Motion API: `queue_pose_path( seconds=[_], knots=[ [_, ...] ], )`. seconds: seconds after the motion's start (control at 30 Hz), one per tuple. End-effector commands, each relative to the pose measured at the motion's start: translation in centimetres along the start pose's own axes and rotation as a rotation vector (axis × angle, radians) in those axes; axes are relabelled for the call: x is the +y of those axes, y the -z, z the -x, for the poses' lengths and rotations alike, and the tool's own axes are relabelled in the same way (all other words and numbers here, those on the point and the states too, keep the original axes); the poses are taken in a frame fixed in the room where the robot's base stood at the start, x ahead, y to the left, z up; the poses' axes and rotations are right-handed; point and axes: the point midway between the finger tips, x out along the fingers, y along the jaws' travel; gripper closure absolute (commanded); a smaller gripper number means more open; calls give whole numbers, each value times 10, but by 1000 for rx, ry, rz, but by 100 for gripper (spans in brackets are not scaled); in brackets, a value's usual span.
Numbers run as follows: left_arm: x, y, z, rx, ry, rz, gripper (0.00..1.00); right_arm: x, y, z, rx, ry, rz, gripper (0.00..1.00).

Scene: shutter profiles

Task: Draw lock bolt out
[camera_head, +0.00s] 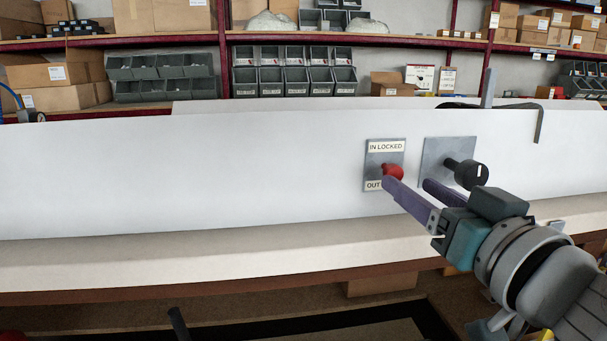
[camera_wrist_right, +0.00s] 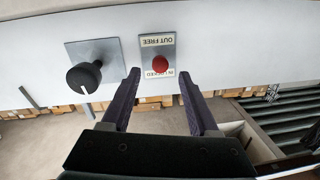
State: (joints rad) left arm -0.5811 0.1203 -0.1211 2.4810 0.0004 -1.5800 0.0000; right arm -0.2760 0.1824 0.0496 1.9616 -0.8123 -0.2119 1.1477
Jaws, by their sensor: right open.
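The lock bolt's red knob (camera_head: 393,172) sits on a small grey plate (camera_head: 371,162) on the white panel. The plate is labelled "IN LOCKED" above and "OUT" below, the lower label partly covered. The red knob also shows in the right wrist view (camera_wrist_right: 160,64), where the "OUT FREE" label reads upside down. My right gripper (camera_head: 407,184) is open and empty, its purple fingers pointing at the plate. In the right wrist view its fingertips (camera_wrist_right: 159,76) lie to either side of the knob; I cannot tell how close they are in depth. My left gripper is not in view.
A black rotary knob (camera_head: 470,174) with a white mark stands out from a grey plate (camera_head: 434,156) right of the bolt, close to my right fingers. A pale bench (camera_head: 200,262) runs below the white panel (camera_head: 200,170). Shelves with boxes and bins stand behind.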

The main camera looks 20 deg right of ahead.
Motion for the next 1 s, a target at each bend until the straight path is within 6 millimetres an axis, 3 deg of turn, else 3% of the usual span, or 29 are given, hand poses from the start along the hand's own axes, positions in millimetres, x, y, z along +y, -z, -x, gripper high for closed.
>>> queue_pose_path(
  seconds=[0.1,0.27,0.63,1.0],
  knots=[
    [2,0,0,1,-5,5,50,0,1,-21,1,0,2,39],
    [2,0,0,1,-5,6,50,0,-1,-38,-1,1,0,39],
    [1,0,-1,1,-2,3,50,0,-1,-44,-2,-1,-1,39],
    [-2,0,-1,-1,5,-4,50,0,-1,-44,-2,-1,-1,80]
  ],
)
